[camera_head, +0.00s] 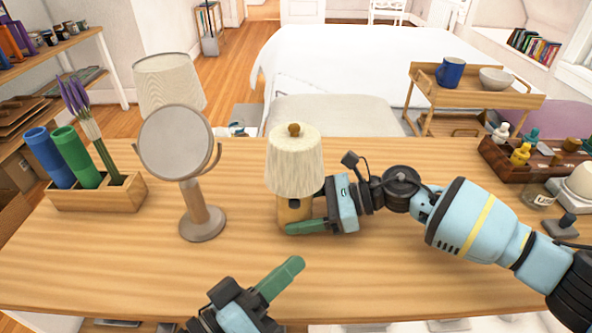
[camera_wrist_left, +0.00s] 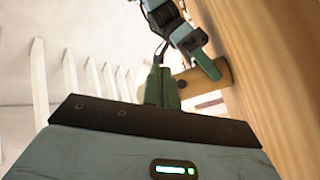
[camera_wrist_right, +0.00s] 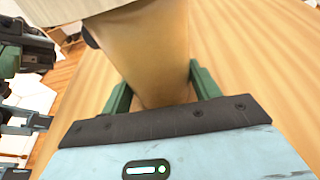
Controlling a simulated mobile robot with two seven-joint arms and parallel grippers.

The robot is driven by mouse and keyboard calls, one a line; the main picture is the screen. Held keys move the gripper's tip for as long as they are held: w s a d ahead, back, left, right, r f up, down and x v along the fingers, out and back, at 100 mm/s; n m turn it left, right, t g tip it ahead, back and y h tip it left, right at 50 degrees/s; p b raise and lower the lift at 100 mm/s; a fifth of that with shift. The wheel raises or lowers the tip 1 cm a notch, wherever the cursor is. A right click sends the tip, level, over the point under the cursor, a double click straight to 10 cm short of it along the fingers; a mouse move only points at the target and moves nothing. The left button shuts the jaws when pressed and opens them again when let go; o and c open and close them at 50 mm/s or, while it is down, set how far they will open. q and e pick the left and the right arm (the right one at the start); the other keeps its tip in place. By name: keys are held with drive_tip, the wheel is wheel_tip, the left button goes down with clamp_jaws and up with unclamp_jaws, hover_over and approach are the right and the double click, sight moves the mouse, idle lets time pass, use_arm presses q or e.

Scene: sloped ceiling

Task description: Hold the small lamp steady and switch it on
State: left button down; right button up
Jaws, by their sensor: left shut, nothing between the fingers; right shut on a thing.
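The small lamp (camera_head: 293,158) stands upright on the wooden table, with a cream shade, brown top knob and yellowish wooden base (camera_head: 290,213). My right gripper (camera_head: 306,213) is shut on the base from the right. The right wrist view shows the base (camera_wrist_right: 150,55) between its green fingers and a dark knob (camera_wrist_right: 91,40) on the base's side. My left gripper (camera_head: 290,268) is shut and empty, in front of the lamp and apart from it. In the left wrist view, its fingers (camera_wrist_left: 160,82) partly cover the view toward the lamp base (camera_wrist_left: 214,75).
A round mirror (camera_head: 176,143) on a stand is left of the lamp, with a larger lamp (camera_head: 170,80) behind it. A wooden holder (camera_head: 98,193) is far left. A bottle tray (camera_head: 510,160) is far right. The table's front left is clear.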

use_arm(q)
drive_tip(key=shift+w, duration=4.25)
drive_tip(key=shift+w, duration=0.15)
drive_tip(key=shift+w, duration=0.45)
drive_tip(key=shift+s, duration=0.65)
drive_tip(key=shift+s, duration=3)
